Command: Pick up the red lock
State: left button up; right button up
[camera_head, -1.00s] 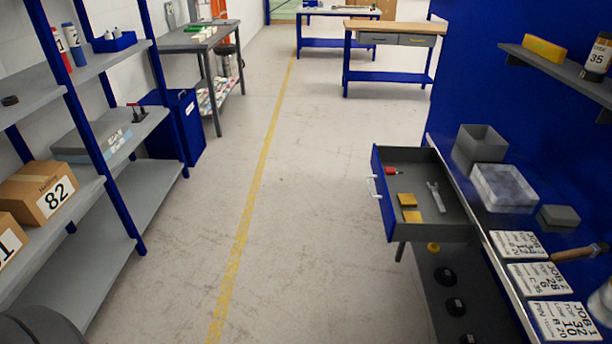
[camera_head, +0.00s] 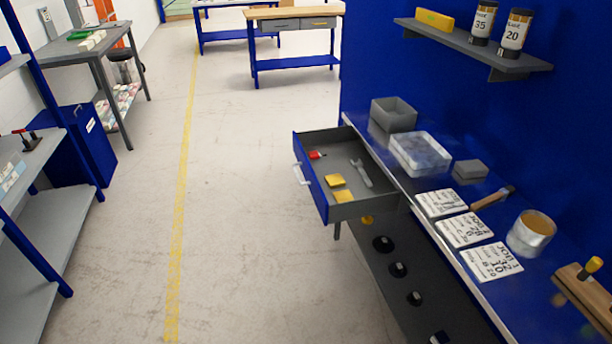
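The red lock (camera_head: 316,155) is a small red object lying inside the open drawer (camera_head: 313,181), near its far left corner. The drawer has a blue front with a pale handle and sticks out to the left from the workbench on the right. Two yellow blocks (camera_head: 335,181) and a grey wrench (camera_head: 361,172) lie in the same drawer, apart from the red lock. Neither of my grippers shows in the view.
The blue workbench (camera_head: 400,174) carries a grey bin (camera_head: 393,114), a clear box (camera_head: 420,152), job cards (camera_head: 464,230) and a can (camera_head: 532,232). A wall shelf (camera_head: 475,45) hangs above. Shelving (camera_head: 38,225) stands at left. The floor (camera_head: 235,240) between is clear.

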aim_at(315, 155)
jog(key=k+z, duration=0.15)
jog(key=z, duration=2.35)
jog(key=u, duration=2.45)
jog(key=z, duration=0.3)
jog(key=i+j+z, duration=0.3)
jog(key=j+z, duration=0.25)
jog(key=i+j+z, duration=0.3)
jog(key=j, duration=0.2)
jog(key=k, duration=0.1)
